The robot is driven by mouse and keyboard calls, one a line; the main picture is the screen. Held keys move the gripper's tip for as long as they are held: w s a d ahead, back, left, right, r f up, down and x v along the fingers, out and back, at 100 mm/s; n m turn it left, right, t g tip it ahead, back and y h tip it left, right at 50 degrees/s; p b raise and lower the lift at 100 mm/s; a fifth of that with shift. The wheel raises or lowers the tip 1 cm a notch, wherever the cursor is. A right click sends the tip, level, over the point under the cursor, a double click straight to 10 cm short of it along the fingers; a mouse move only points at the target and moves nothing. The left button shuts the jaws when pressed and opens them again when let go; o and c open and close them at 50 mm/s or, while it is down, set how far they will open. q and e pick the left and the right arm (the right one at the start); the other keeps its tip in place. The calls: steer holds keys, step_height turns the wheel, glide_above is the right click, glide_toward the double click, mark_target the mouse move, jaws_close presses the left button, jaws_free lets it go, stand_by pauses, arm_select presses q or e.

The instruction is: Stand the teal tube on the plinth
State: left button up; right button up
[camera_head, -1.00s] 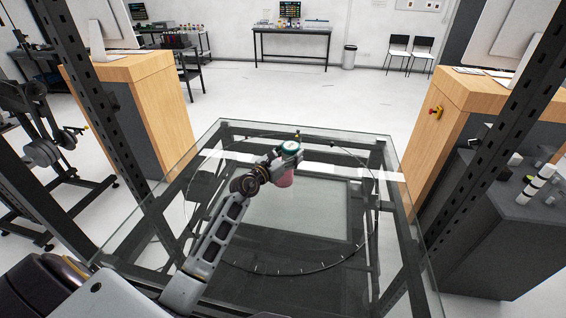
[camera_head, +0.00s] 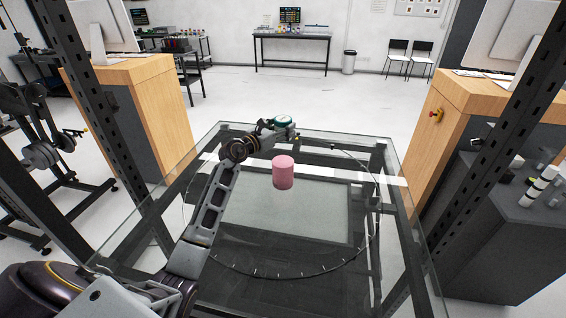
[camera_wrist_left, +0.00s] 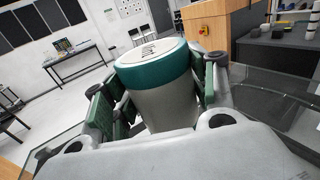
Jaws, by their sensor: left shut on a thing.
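The teal tube (camera_head: 284,119) is in my left gripper (camera_head: 280,127). In the left wrist view, the tube (camera_wrist_left: 156,72) has a teal band, a pale lower body and a light top with dark marks. The gripper's fingers close on both sides of it. The pink cylindrical plinth (camera_head: 283,173) stands upright on the glass, its top bare. In the head view the tube is above the plinth in the picture, apart from it; height and depth are hard to tell. The tube's lower end is hidden by the gripper. My right gripper is not in view.
A glass-topped frame table (camera_head: 230,132) carries the round turntable outline. Wooden cabinets (camera_head: 150,110) stand on the left and right, and dark uprights (camera_head: 95,100) flank the view. The glass around the plinth is clear.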

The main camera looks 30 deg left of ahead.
arm_select(q)
steer(key=shift+f, duration=0.1)
step_height(320, 180, down, 5)
steer(key=shift+r+b, duration=0.1)
steer(key=shift+b, duration=0.25)
steer(key=shift+f, duration=0.6)
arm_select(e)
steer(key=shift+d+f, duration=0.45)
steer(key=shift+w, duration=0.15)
arm_select(q)
steer(key=shift+f+b, duration=0.45)
steer(key=shift+f, duration=1.55)
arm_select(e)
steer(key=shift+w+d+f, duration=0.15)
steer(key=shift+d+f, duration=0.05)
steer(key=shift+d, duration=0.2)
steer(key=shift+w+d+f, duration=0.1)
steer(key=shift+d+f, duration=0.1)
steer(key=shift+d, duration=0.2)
